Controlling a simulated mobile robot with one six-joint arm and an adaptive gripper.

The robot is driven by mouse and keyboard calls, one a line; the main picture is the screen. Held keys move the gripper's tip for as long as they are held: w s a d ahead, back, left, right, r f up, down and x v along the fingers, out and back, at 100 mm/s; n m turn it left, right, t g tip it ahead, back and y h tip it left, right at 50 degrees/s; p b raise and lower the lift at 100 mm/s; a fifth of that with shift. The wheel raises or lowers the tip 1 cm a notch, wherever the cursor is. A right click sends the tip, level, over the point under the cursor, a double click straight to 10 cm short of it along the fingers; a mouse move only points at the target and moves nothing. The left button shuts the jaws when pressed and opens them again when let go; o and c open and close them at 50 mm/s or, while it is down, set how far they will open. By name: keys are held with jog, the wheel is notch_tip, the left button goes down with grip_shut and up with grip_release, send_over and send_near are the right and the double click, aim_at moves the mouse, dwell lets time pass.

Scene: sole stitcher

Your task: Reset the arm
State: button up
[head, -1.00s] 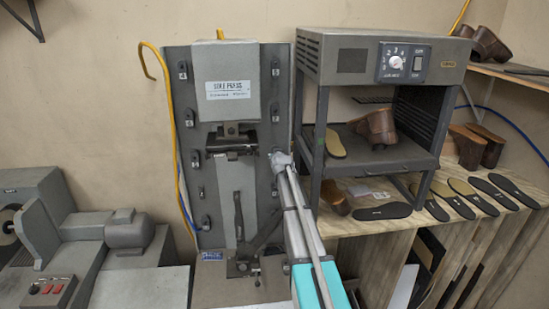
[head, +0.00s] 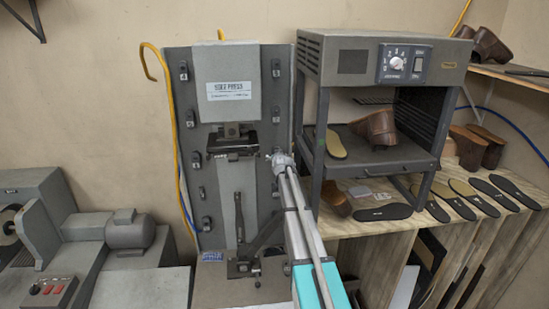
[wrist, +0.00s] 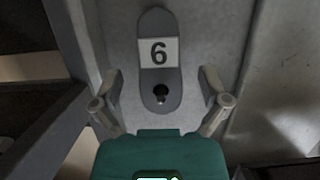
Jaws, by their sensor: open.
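The sole press (head: 215,190) is a tall grey machine with a labelled upper housing and small numbered plates down both sides. My arm reaches up along its right side in the head view, and my gripper (head: 281,160) is small there, in front of the press's right edge. A dark round switch or knob (wrist: 160,93) on that plate shows between the fingers. The fingers look empty. I cannot tell whether they touch the plate.
A grey oven-like cabinet (head: 340,45) stands right of the press, close to my arm, with a brown shoe (head: 378,128) on its shelf. Several soles lie on the wooden bench at right. A grey motorised machine (head: 130,231) stands at left.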

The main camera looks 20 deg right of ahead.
jog(key=s+a+f+n+g+y+b, duration=0.25)
jog(key=s+a+f+g+b, duration=0.5)
jog(key=s+a+f, duration=1.15)
jog(key=s+a+f+g+b, duration=0.2)
jog(key=s+a+f+b, duration=0.1)
jog(key=s, duration=0.6)
jog(key=s+a+f+g+y+b, duration=0.1)
jog(key=s+a+f+g+b, duration=0.1)
jog(key=s, duration=0.7)
jog(key=s+a+f+g+b, duration=0.2)
jog(key=s+a+f+b, duration=0.2)
jog(key=s, duration=0.5)
notch_tip(320, 180, down, 2)
jog(key=shift+s+a+f+n+b, duration=0.1)
jog(key=shift+s+a+n+b, duration=0.25)
jog(key=shift+a, duration=0.35)
